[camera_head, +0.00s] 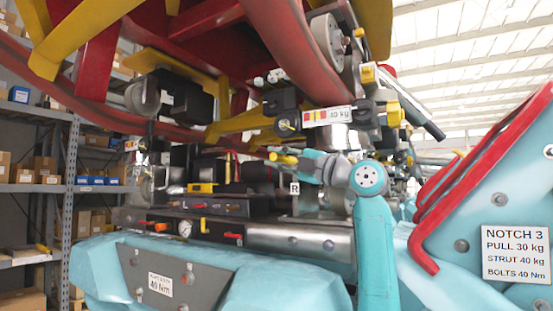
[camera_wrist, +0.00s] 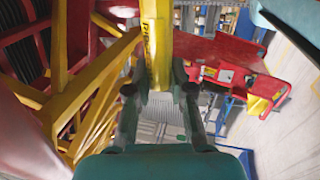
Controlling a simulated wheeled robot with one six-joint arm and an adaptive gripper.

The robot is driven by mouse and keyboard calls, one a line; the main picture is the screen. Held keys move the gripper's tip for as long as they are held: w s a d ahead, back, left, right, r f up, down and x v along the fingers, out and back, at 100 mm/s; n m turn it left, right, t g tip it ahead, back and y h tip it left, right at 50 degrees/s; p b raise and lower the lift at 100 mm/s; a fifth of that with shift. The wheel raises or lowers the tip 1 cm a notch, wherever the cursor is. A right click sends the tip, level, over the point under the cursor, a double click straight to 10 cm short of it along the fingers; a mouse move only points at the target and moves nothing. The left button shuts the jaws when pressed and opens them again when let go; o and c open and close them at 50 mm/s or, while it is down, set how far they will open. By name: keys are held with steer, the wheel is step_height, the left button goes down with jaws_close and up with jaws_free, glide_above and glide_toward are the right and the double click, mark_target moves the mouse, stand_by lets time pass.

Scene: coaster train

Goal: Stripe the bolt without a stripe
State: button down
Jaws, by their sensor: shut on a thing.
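My gripper (camera_wrist: 160,88) is shut on a yellow stick-like marker (camera_wrist: 157,40) with dark lettering, which points away from the wrist. In the head view my gripper (camera_head: 303,163) is right of centre, and the yellow marker (camera_head: 284,158) sticks out to its left. A grey plate (camera_head: 215,288) with a "40 Nm" label (camera_head: 160,285) is at the lower left, below and left of my gripper. Bolt heads show on it, one right of the label (camera_head: 187,278) and one left of it (camera_head: 140,294). They are too small to tell which carries a stripe.
A red and yellow coaster frame (camera_head: 180,40) hangs close above my gripper. Machinery with red-handled levers and a gauge (camera_head: 184,228) stands behind the plate. A sign reading "NOTCH 3" (camera_head: 515,252) is at the right, beside a red bar (camera_head: 425,240). Shelves (camera_head: 38,188) stand at the left.

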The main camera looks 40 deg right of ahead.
steer(key=shift+s+d+f, duration=0.1)
steer(key=shift+d, duration=0.9)
stand_by(1.3)
steer(key=shift+w+a, duration=0.1)
steer(key=shift+w, duration=0.4)
stand_by(0.4)
